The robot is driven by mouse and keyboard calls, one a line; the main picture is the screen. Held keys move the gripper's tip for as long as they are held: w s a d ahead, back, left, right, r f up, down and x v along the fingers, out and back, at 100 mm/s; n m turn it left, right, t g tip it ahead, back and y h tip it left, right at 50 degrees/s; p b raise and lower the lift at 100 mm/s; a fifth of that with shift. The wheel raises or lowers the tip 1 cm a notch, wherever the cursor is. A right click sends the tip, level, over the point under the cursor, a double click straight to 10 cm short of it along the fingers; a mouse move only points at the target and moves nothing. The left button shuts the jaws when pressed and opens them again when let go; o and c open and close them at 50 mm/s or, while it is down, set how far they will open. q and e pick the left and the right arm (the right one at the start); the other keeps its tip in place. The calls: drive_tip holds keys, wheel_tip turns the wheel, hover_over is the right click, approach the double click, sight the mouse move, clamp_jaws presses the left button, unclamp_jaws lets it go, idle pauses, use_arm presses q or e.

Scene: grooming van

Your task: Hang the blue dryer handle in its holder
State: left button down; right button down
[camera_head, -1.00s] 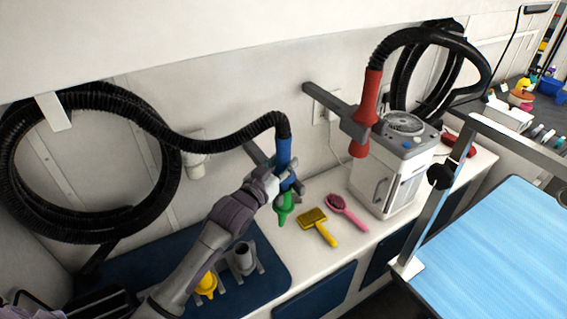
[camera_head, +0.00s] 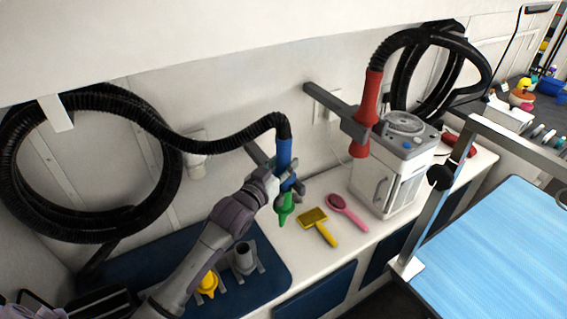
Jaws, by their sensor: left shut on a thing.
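The blue dryer handle (camera_head: 284,152) hangs upright at the end of a black ribbed hose (camera_head: 215,143), with a green nozzle (camera_head: 284,207) at its lower end. My left gripper (camera_head: 283,188) is shut on the blue handle. The grey wall holder (camera_head: 257,155) shows just behind and left of the handle, partly hidden by the handle and my gripper. I cannot tell whether the handle sits inside the holder's fork or in front of it. My right gripper is not in view.
A red dryer handle (camera_head: 366,100) hangs in another grey holder (camera_head: 325,98) at right, above a white dryer unit (camera_head: 392,165). A yellow brush (camera_head: 318,226) and pink brush (camera_head: 346,210) lie on the counter. A yellow nozzle (camera_head: 207,284) and grey nozzle (camera_head: 243,257) stand on the blue mat (camera_head: 268,284).

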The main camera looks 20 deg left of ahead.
use_arm(q)
drive_tip(key=shift+f+b, duration=0.3)
drive_tip(key=shift+f, duration=0.1)
idle(0.3)
drive_tip(key=c, duration=0.6)
unclamp_jaws()
drive_tip(key=shift+o, duration=0.6)
drive_tip(key=shift+f, duration=0.25)
drive_tip(key=o, duration=0.5)
drive_tip(key=shift+r, duration=0.1)
drive_tip(key=shift+s, duration=0.1)
